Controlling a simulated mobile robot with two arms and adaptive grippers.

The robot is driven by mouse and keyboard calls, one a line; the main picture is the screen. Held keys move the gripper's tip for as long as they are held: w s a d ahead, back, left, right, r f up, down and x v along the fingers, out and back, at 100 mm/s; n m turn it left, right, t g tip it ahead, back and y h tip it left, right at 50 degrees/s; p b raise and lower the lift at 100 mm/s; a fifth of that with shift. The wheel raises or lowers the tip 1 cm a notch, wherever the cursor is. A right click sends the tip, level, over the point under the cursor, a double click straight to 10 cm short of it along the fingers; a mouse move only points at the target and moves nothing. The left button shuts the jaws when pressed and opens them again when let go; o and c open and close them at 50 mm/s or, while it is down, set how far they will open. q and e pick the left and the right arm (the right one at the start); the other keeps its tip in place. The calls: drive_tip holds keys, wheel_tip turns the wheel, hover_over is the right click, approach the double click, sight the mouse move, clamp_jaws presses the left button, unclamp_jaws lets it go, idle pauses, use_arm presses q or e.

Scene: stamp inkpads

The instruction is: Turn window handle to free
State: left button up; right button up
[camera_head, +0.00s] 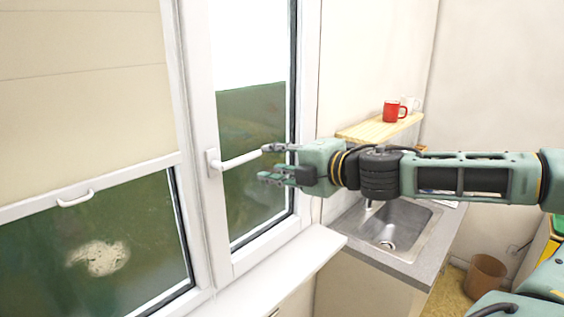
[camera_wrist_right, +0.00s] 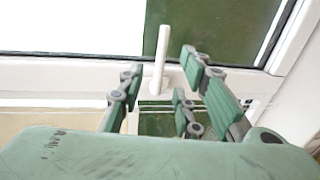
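The white window handle (camera_head: 238,160) sits on the frame of the narrow right-hand window and points right, roughly level, in the head view. My right gripper (camera_head: 268,164) comes in from the right with its fingers apart, at the free end of the handle. In the right wrist view the handle (camera_wrist_right: 160,52) stands between the open fingers of the right gripper (camera_wrist_right: 158,88), nearer the left one. I cannot tell whether a finger touches it. My left gripper is not in view.
A white sill (camera_head: 285,268) runs below the window. A steel sink (camera_head: 398,224) lies to the right, under my right arm. A wooden shelf (camera_head: 362,131) with a red mug (camera_head: 391,111) is on the wall behind. A brown bin (camera_head: 486,274) stands on the floor.

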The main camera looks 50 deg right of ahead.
drive_tip(key=shift+s+r, duration=0.15)
drive_tip(key=shift+s, duration=0.75)
